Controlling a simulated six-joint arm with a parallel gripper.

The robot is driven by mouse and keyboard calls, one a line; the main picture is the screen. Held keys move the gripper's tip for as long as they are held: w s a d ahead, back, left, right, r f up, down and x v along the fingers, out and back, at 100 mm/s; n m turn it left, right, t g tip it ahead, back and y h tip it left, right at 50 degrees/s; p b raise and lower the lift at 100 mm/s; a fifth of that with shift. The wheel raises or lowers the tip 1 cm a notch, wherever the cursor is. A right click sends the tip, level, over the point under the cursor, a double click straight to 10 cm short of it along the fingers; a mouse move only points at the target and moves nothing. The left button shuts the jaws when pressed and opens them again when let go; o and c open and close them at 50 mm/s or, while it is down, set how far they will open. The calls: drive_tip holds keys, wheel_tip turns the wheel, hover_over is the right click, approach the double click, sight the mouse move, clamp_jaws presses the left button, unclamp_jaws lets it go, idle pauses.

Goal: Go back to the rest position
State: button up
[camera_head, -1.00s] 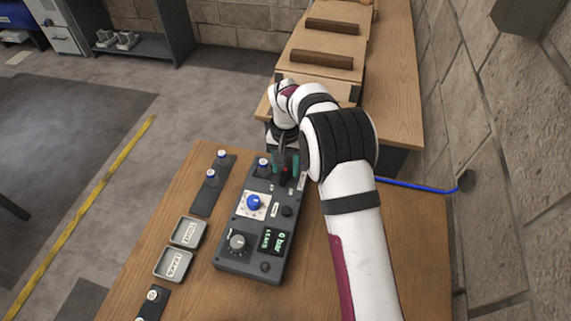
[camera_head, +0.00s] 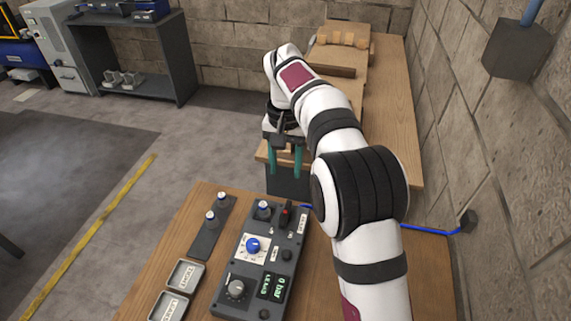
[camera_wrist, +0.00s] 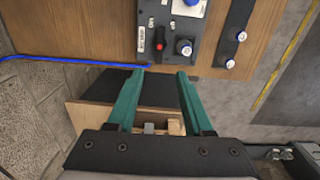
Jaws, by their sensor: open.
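My gripper (camera_head: 286,158) is open and empty. It hangs in the air past the far end of the dark control panel (camera_head: 236,291), with its two teal fingers apart. In the wrist view my gripper (camera_wrist: 160,78) shows its fingers spread, with the panel (camera_wrist: 205,35) beyond their tips. The fingers touch nothing that I can see.
Two labelled trays (camera_head: 187,274) and a dark strip with two knobs (camera_head: 209,228) lie left of the panel. A wooden bench (camera_head: 395,120) stands behind, along the stone wall (camera_head: 500,150). A blue hose (camera_head: 430,229) runs to the wall on the right.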

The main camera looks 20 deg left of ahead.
drive_tip(key=s+d+r+m, duration=0.3)
drive_tip(key=s+d+r, duration=0.3)
drive_tip(key=s+d, duration=0.65)
drive_tip(key=s+d+f+m+y, duration=0.1)
drive_tip(key=s+d+f, duration=0.2)
drive_tip(key=s, duration=0.7)
drive_tip(key=s+d+f+m, duration=0.1)
drive_tip(key=s+d, duration=0.3)
drive_tip(key=s, duration=0.5)
drive_tip(key=shift+s+f+m+y, duration=0.35)
drive_tip(key=shift+f+m+y, duration=0.05)
drive_tip(key=shift+f, duration=0.5)
